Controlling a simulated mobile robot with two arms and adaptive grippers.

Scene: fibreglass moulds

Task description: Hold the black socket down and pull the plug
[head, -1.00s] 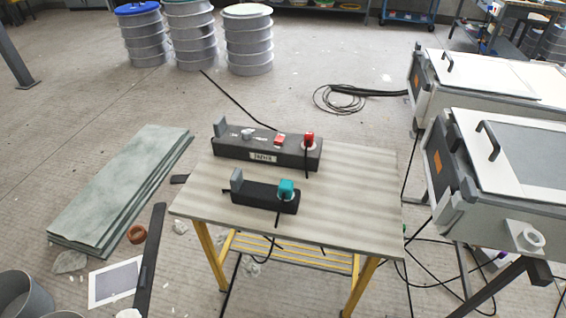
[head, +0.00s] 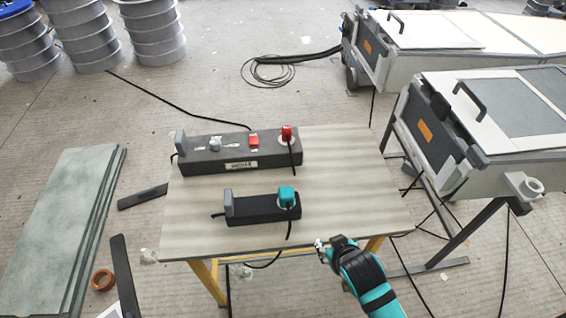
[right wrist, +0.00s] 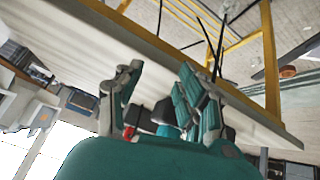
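The black socket (head: 258,210) is a short black block lying near the front of the table, with a grey upright piece at its left end. The teal plug (head: 286,197) sits at its right end, and a black cable hangs from it over the table's front edge. My right gripper (head: 321,246) is at the front edge of the table, right of and nearer than the plug, apart from it. In the right wrist view its two fingers (right wrist: 158,88) are spread with a gap between them. My left gripper is not in view.
A longer dark block (head: 230,164) with a red plug (head: 286,132) and red switch lies behind the socket on the table (head: 350,190). The table's right half is clear. White-lidded machines (head: 490,120) stand at right; green sheets (head: 65,230) lie at left.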

